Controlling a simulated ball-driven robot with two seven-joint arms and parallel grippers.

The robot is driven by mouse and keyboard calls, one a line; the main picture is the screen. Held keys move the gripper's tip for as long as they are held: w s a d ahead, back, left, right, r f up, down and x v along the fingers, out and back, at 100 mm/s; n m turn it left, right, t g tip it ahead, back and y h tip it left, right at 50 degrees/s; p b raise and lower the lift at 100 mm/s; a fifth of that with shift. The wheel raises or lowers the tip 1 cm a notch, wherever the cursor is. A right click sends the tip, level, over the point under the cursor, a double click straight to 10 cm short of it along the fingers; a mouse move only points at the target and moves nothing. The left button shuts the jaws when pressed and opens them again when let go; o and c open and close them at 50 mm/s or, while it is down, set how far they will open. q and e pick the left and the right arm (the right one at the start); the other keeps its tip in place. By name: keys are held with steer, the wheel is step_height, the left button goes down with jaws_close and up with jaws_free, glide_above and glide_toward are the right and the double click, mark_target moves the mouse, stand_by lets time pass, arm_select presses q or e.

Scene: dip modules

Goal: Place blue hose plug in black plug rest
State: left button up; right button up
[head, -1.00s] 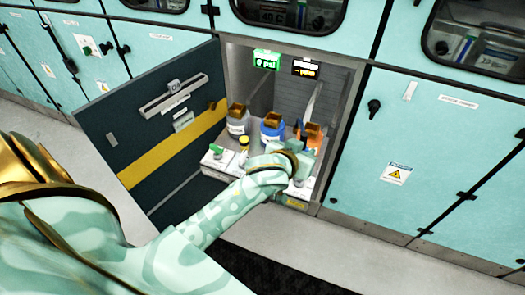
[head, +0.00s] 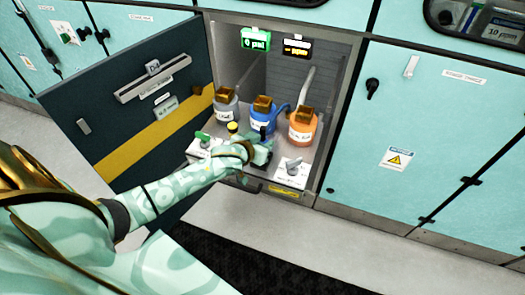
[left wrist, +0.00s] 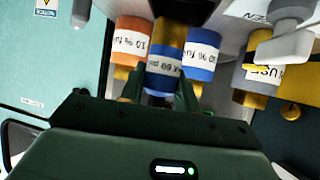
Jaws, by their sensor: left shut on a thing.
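My left gripper (head: 262,155) is in front of the open cabinet, low before the bottles. In the left wrist view its dark green fingers (left wrist: 160,88) are shut on the blue hose plug (left wrist: 165,66), a blue cylinder with a white label and gold-coloured ends. In the head view the gripper hides most of the plug. A black part (left wrist: 185,10) at the top of the left wrist view may be the black plug rest; I cannot tell for sure. The plug looks close to it, but contact is unclear. My right gripper is not in view.
Grey (head: 227,105), blue (head: 263,117) and orange (head: 302,129) brown-capped bottles stand behind my gripper. White blocks with handles stand at the left (head: 203,145) and right (head: 293,170). The dark cabinet door (head: 140,130) is open at the left. Floor before the cabinet is clear.

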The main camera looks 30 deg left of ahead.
arm_select(q)
steer(key=f, duration=0.1)
steer(key=f+b, duration=0.2)
steer(key=f, duration=0.1)
steer(key=shift+w+a, duration=0.1)
steer(key=shift+a, duration=0.2)
steer(key=shift+r, duration=0.15)
